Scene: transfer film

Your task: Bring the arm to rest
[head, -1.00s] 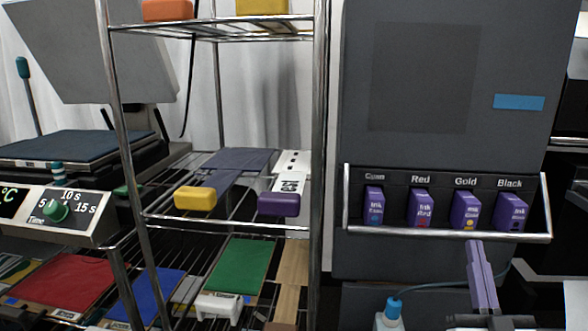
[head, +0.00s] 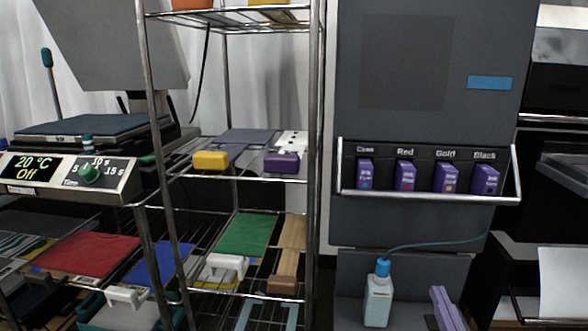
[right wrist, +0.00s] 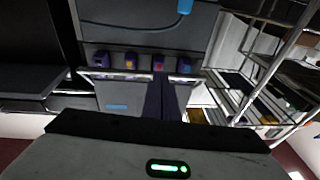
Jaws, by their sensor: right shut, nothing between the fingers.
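My right gripper (head: 440,290) shows at the bottom edge of the head view, in front of the lower part of the dark grey printer (head: 405,215). Its purple fingers are shut together and empty. In the right wrist view the two fingers (right wrist: 166,80) lie side by side, with the ink cartridges beyond them. The fingers look clear of the printer, and the rest of the right arm is out of the head view. My left gripper is in neither view.
Ink cartridges (head: 405,177) sit behind a metal rail (head: 430,198). A white bottle with a blue cap (head: 378,300) stands below, with a tube. A wire rack (head: 316,150) holds coloured sheets. A heat press (head: 70,180) reads 20 °C, Off. A white sheet (head: 565,285) is at right.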

